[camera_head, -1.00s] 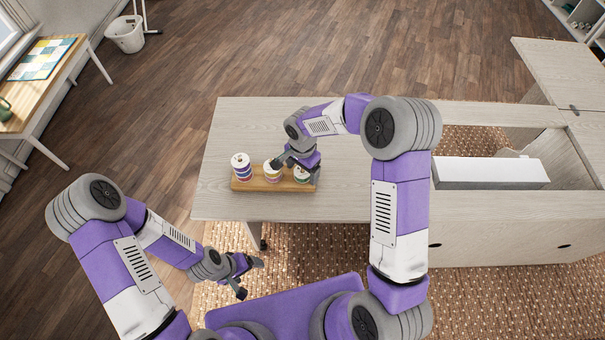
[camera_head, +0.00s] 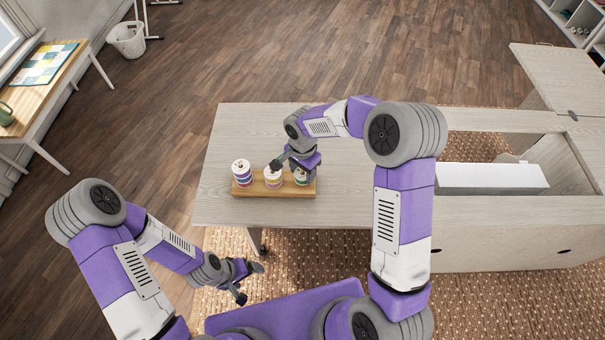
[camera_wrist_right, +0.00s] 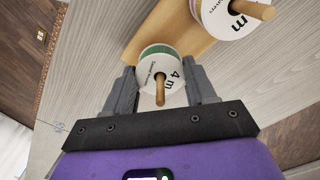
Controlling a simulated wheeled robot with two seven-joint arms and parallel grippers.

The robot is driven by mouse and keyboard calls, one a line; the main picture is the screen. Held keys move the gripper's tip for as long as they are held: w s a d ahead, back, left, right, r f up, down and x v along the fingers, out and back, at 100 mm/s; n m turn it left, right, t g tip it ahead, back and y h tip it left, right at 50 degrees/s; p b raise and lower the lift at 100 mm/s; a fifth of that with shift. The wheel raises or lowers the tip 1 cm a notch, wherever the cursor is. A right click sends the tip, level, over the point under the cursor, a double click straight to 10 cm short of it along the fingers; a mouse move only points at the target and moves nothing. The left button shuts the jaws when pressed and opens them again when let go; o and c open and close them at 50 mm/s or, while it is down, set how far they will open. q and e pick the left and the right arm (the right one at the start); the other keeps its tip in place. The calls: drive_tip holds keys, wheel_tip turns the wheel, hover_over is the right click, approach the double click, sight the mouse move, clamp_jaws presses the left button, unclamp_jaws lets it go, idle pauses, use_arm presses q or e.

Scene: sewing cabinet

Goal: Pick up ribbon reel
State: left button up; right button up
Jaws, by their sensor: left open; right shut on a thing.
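Several ribbon reels stand on pegs on a wooden board. The left reel (camera_head: 241,174) is tallest, with coloured bands. The middle reel (camera_head: 273,179) is partly covered by a finger of my right gripper (camera_head: 293,167). The right reel (camera_head: 301,178), with green ribbon, is largely hidden by that gripper. In the right wrist view, my right gripper (camera_wrist_right: 161,92) is shut on the green reel (camera_wrist_right: 160,67), one finger on each side, and a wooden peg sticks out of its centre. A neighbouring reel (camera_wrist_right: 228,14) shows there too. My left gripper (camera_head: 248,281) is open and empty, below the table's front edge.
The wooden board (camera_head: 250,191) rests near the front left of the pale table (camera_head: 345,202). An open cabinet well with a white box (camera_head: 490,178) lies to the right. The table's back left is clear. A side table (camera_head: 60,90) stands far left.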

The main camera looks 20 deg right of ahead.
wheel_tip(320, 180, up, 16)
drive_tip(key=p, duration=0.3)
drive_tip(key=shift+f, duration=0.15)
